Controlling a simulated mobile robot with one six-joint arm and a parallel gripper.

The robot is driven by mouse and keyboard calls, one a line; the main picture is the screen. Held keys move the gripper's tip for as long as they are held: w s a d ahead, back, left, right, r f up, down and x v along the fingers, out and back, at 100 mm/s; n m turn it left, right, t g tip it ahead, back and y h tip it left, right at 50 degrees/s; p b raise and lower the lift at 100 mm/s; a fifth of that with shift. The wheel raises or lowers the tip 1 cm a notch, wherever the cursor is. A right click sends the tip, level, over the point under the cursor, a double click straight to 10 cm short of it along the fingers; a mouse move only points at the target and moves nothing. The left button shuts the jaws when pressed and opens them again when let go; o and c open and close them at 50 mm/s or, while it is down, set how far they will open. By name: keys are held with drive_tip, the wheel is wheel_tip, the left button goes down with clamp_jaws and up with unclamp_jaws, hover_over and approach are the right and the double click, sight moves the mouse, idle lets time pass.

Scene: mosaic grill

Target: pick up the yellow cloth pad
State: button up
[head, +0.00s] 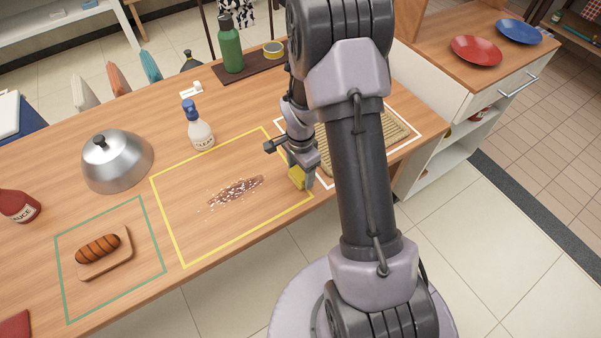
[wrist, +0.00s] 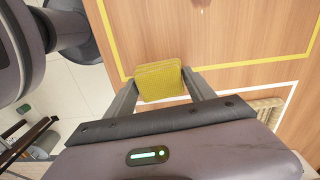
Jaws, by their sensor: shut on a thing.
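The yellow cloth pad (head: 297,177) is at the right front corner of the yellow-outlined area on the wooden counter. My gripper (head: 301,172) is over it, pointing down. In the wrist view, the yellow pad (wrist: 160,80) sits between the two fingers of my gripper (wrist: 163,86), with a finger against each side. The gripper is shut on it. Whether the pad touches the counter or is lifted slightly, I cannot tell.
A patch of crumbs (head: 236,191) lies inside the yellow outline. A cleaner bottle (head: 200,132), metal dome (head: 117,163) and sausage board (head: 107,262) stand to the left. A woven mat (head: 392,133) lies right, partly behind my arm. The counter's front edge is close.

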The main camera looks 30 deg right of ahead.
wheel_tip(320, 180, up, 3)
drive_tip(key=shift+p, duration=0.65)
drive_tip(key=s+d+p, duration=0.1)
drive_tip(key=s+d, duration=0.1)
drive_tip(key=s, duration=0.5)
drive_tip(key=s+d+r+p, duration=0.1)
drive_tip(key=s+d, duration=0.1)
drive_tip(key=s, duration=0.6)
drive_tip(key=shift+s+d+r, duration=0.15)
drive_tip(key=shift+s+d, duration=0.05)
drive_tip(key=shift+d, duration=0.2)
